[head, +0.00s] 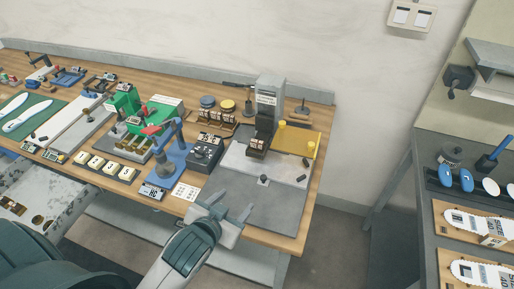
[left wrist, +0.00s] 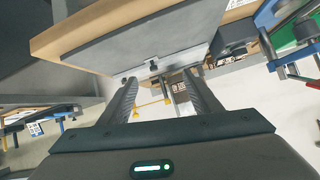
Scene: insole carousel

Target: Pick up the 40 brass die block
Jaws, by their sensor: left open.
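Several brownish die blocks with pale number labels stand in a row (head: 215,121) at the back of the bench. Another labelled block (head: 257,146) sits at the foot of a grey upright press (head: 268,103). The numbers are too small to read, so I cannot tell which block is the 40. My left gripper (head: 232,206) is open and empty, over the front edge of the grey plate (head: 260,208), well short of the blocks. In the left wrist view its open fingers (left wrist: 157,92) point towards the bench, with a labelled block small between them.
A blue lever tool (head: 172,157) and a dark box (head: 205,152) stand left of the plate. Two yellow posts (head: 311,149) stand on a yellow board behind it. A small knobbed part (head: 263,180) rests on the plate. The plate's front is mostly clear.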

